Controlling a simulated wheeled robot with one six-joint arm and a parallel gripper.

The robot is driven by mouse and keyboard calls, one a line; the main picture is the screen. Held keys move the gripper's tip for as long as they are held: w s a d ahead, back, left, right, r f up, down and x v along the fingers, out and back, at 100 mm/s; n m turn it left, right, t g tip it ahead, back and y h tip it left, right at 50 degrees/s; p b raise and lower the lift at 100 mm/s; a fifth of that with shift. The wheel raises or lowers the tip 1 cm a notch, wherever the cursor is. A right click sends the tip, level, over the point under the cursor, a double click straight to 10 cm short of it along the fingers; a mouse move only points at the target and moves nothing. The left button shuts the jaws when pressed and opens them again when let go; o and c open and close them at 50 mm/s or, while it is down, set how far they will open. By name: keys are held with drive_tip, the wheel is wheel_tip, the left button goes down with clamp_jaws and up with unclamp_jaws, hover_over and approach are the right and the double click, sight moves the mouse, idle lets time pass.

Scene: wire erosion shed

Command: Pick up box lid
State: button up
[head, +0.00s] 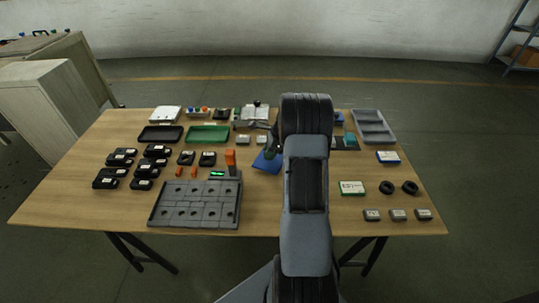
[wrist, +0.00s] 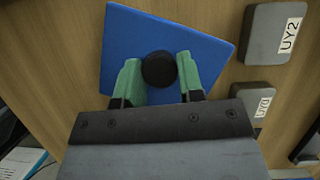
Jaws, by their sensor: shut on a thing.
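The box lid is a flat blue square plate with a round black knob; its blue plate (wrist: 212,38) fills the upper middle of the wrist view. In the head view the lid (head: 262,165) shows left of my arm, partly hidden by my gripper (head: 270,149). In the wrist view the green fingers of my gripper (wrist: 158,70) stand on either side of the black knob and are shut on it. I cannot tell whether the lid is touching the table or held just above it.
A wooden table (head: 265,217) carries a grey grid fixture (head: 195,218), several black parts on the left, a green tray (head: 208,134) and a grey tray (head: 372,127). Grey labelled blocks (wrist: 272,35) lie close to the lid's right. Two black rings (head: 409,187) lie on the right.

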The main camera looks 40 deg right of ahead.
drive_tip(key=w+d+r+p, duration=0.3)
drive_tip(key=w+d+r, duration=0.1)
drive_tip(key=w+r, duration=0.7)
drive_tip(key=shift+w+d+r+p, duration=0.2)
drive_tip(key=shift+w+r+p, duration=0.15)
drive_tip(key=shift+w, duration=0.7)
